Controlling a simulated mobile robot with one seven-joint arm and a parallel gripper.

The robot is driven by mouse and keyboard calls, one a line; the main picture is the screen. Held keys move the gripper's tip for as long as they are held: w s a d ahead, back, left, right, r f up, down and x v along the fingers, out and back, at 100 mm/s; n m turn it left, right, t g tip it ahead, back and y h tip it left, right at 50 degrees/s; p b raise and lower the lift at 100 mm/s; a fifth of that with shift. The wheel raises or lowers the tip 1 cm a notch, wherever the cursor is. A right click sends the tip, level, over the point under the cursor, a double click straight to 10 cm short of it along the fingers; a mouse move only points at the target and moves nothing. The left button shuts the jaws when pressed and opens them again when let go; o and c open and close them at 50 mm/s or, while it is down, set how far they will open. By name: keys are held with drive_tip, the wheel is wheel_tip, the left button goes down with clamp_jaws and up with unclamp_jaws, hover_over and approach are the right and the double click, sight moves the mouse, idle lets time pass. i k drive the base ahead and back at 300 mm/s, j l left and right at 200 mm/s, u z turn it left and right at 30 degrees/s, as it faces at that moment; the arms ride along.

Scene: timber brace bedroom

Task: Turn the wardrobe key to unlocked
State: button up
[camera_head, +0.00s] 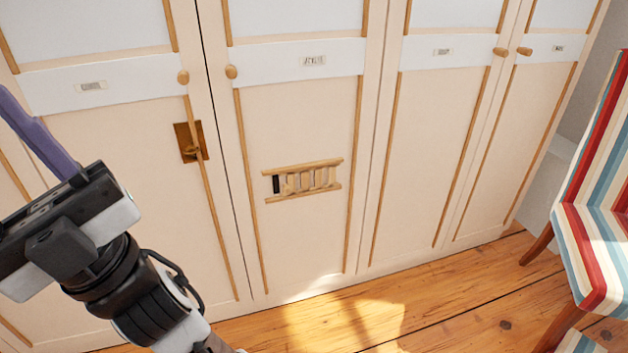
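The wardrobe (300,120) is cream with timber strips and fills most of the view, its doors shut. A brass lock plate (184,134) sits on the left-hand door near its right edge. A small brass key (190,151) appears to stand out from it; its exact angle is too small to tell. My gripper (38,135) is at the left, apart from the lock and to its left. One purple finger points up and left to the picture edge. The other finger and the fingertip gap cannot be made out. I see nothing held.
Round wooden knobs (231,72) stand out from the doors, one (183,77) just above the lock. A small wooden rack (303,180) is on the neighbouring door. A striped chair (597,235) stands at right. The plank floor (400,310) in front is clear.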

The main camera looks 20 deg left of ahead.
sight(191, 147)
drive_tip(key=j+u, duration=0.25)
drive_tip(key=j, duration=0.4)
drive_tip(key=i+j+u, duration=0.15)
drive_tip(key=j+u, duration=0.15)
drive_tip(key=j, duration=0.35)
